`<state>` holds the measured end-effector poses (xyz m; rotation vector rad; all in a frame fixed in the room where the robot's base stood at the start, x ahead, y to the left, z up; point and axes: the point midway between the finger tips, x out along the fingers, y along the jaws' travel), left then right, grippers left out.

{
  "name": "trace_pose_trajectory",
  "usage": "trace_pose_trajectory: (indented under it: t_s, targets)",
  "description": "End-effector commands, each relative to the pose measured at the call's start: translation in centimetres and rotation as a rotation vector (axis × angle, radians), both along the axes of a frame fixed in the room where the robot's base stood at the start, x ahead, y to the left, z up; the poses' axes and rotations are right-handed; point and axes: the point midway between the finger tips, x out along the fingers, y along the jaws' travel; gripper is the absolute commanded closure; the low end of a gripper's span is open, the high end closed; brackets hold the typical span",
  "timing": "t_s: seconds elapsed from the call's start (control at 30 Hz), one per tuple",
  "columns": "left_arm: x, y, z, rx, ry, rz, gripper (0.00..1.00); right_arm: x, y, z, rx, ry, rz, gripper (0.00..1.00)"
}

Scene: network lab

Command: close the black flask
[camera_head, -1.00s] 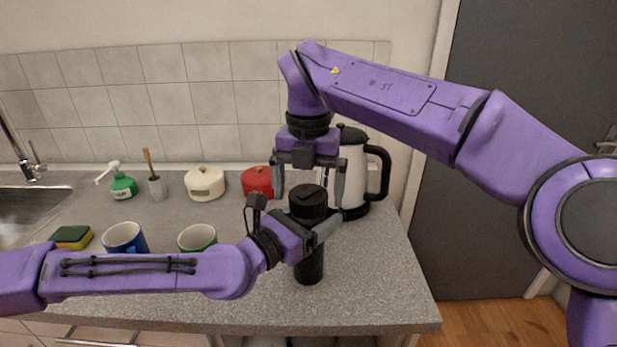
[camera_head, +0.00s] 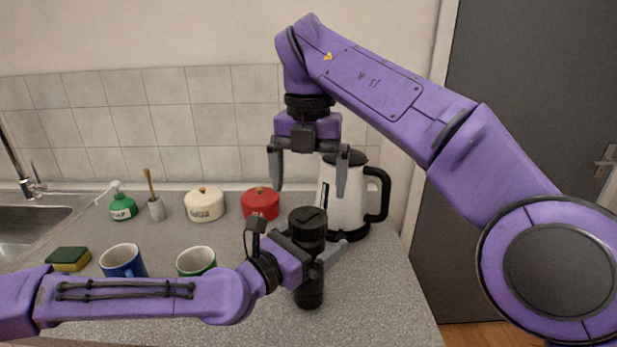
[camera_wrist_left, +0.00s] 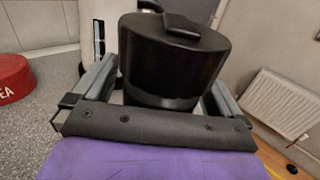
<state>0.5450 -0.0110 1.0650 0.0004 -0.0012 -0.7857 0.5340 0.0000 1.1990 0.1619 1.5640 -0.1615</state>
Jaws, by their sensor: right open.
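The black flask (camera_head: 309,292) stands upright near the front right of the counter. Its black lid (camera_head: 308,222) sits on top; I cannot tell how tightly. The lid also shows large in the left wrist view (camera_wrist_left: 175,55), with a raised tab on top. My left gripper (camera_head: 306,250) has its fingers on both sides of the flask body below the lid and looks shut on it. My right gripper (camera_head: 310,180) points down above the lid, its fingers spread, empty and clear of it.
A white and black kettle (camera_head: 340,200) stands just behind the flask. A red pot (camera_head: 261,203), a cream pot (camera_head: 205,205), a green soap bottle (camera_head: 123,208) and a brush holder (camera_head: 157,209) line the back. A blue mug (camera_head: 122,261), a green mug (camera_head: 196,261) and a sponge (camera_head: 68,259) are left.

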Motion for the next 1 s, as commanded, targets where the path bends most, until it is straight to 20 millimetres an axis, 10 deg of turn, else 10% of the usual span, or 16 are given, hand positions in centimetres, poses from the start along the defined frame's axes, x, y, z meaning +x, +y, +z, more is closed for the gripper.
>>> trace_pose_trajectory:
  t_s: [0.6,1.0]
  targets:
    - [-6.9,7.0,0.0,-0.001,-0.002,0.002,0.00,0.0,0.0,-2.1,0.000,0.000,0.000,0.00]
    - [-7.5,7.4,0.0,0.000,0.000,0.000,0.00,0.0,0.0,-2.1,-0.001,0.000,0.000,0.00]
